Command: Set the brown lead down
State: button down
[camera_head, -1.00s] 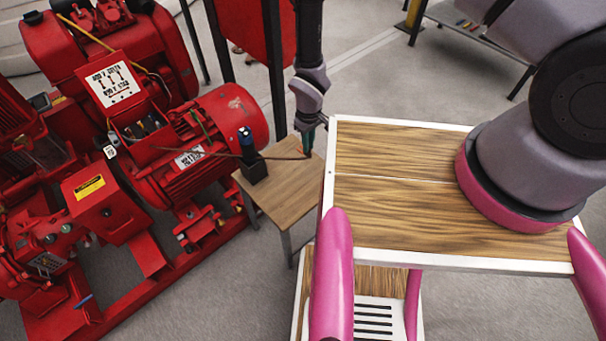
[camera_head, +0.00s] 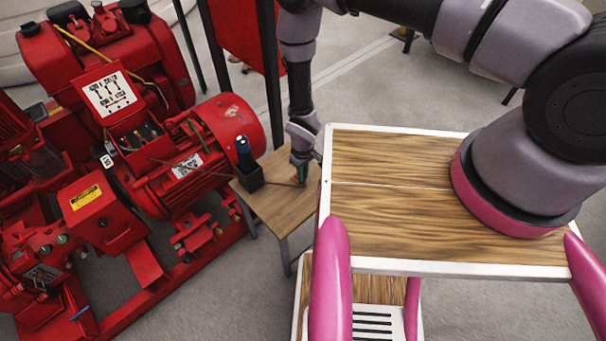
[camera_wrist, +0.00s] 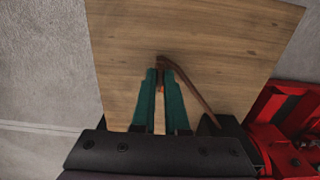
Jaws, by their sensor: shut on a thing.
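My gripper (camera_head: 301,178) is low over the small wooden table (camera_head: 287,210) beside the red motor. It is shut on the brown lead (camera_wrist: 190,82). In the wrist view the teal fingers (camera_wrist: 161,72) point at the bare wooden top, with the lead's end between their tips. From the fingers the lead bends away to the right, toward a dark block. In the head view the lead (camera_head: 277,184) runs left from the gripper past the black holder. Whether the lead's end touches the wood I cannot tell.
A black holder (camera_head: 249,177) with a dark blue-black item stands at the table's left side. The red pump motor (camera_head: 190,160) with its open terminal box is left of the table. My wood-topped base is close on the right. The table's front part is clear.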

jog(key=shift+f, duration=0.15)
jog(key=c, duration=0.9)
grip_release()
jog(key=shift+c, duration=0.2)
notch_tip(320, 180, up, 12)
jog(key=shift+r, duration=0.2)
